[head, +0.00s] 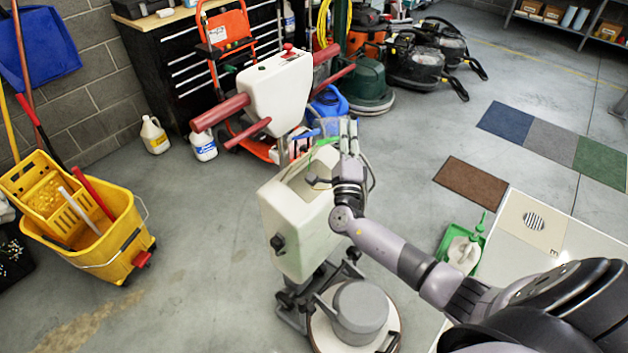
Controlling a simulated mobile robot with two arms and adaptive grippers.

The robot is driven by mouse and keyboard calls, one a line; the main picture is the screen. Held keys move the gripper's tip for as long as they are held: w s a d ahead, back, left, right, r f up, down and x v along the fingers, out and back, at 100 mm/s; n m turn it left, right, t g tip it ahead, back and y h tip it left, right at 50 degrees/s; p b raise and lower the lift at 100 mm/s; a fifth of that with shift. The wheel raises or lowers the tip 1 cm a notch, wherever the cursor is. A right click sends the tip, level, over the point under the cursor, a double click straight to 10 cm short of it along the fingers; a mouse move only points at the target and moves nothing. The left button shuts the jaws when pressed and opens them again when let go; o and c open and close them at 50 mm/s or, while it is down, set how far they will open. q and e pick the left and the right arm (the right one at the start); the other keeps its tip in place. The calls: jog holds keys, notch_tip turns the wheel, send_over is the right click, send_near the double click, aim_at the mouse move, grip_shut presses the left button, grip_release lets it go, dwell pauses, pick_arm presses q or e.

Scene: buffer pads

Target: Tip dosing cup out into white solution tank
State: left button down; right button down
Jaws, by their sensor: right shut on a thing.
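The white solution tank (292,232) stands upright in the middle, on a floor machine with a round base. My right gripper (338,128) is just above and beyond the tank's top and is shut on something. This appears to be the dosing cup, but the fingers hide most of it and its shape and tilt cannot be made out. Small green and blue parts show beside the fingers. My left gripper is not in view.
A white handle housing (277,88) with red grips rises just beyond the tank. A yellow mop bucket (118,245) stands at left. White jugs (154,136) stand by the black cabinet. A green tray (462,246) lies at right beside a pale table (598,242). Floor at left-centre is clear.

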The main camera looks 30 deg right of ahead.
jog(key=shift+r, duration=0.1)
jog(key=shift+s+a, duration=0.1)
jog(key=shift+a, duration=0.05)
jog(key=shift+a+n, duration=0.2)
jog(key=shift+n, duration=0.1)
jog(key=shift+w, duration=0.2)
jog(key=d+f+m+g+y+p, duration=0.4)
jog(key=d+f+m+g+p, duration=0.4)
jog(key=f+m, duration=0.6)
jog(key=shift+s+d+f+m+y, duration=0.3)
jog(key=shift+d+m, duration=0.4)
jog(key=shift+d, duration=0.7)
